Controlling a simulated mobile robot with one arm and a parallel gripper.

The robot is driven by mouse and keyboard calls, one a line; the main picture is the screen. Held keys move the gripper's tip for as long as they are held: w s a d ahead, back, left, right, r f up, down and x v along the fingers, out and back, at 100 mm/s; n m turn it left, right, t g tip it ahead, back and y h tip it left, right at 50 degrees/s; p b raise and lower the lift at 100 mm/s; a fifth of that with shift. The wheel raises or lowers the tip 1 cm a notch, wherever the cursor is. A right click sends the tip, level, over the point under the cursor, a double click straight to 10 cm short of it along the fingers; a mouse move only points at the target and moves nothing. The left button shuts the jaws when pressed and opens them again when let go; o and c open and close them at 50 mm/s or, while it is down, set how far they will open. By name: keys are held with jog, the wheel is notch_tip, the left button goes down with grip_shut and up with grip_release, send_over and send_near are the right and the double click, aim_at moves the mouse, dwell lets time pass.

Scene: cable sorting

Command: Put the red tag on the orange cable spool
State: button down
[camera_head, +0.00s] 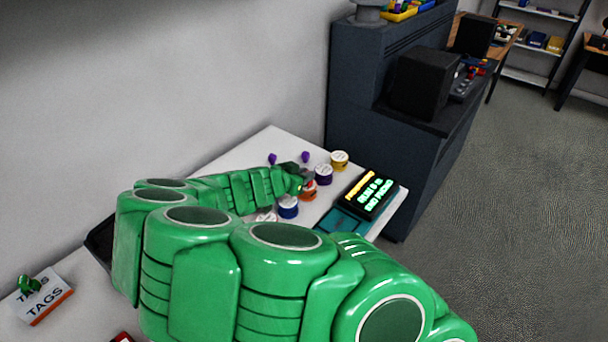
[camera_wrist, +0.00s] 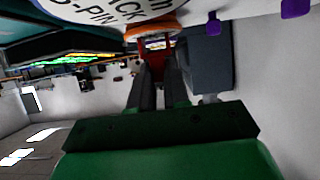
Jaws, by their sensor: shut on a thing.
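The orange cable spool (camera_head: 308,192) stands on the white table, with a white top. In the wrist view, an orange curved edge (camera_wrist: 152,32) shows beyond the fingertips, close to a white lettered disc. My gripper (camera_wrist: 157,66) is shut on a red tag (camera_wrist: 155,45), which sticks out past the fingertips toward the orange edge. I cannot tell whether the tag touches the spool. In the head view my gripper (camera_head: 298,175) is right beside the orange spool, and the tag cannot be made out there.
Yellow (camera_head: 339,161), purple (camera_head: 323,174) and blue (camera_head: 288,207) spools stand close around. Two purple pieces (camera_head: 272,159) (camera_head: 305,156) are near the wall side. A lit display (camera_head: 368,194) stands at the right. A TAGS box (camera_head: 45,298) is at lower left.

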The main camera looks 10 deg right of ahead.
jog(key=c, duration=1.1)
grip_release()
jog(key=shift+r, duration=0.15)
jog(key=v, duration=1.2)
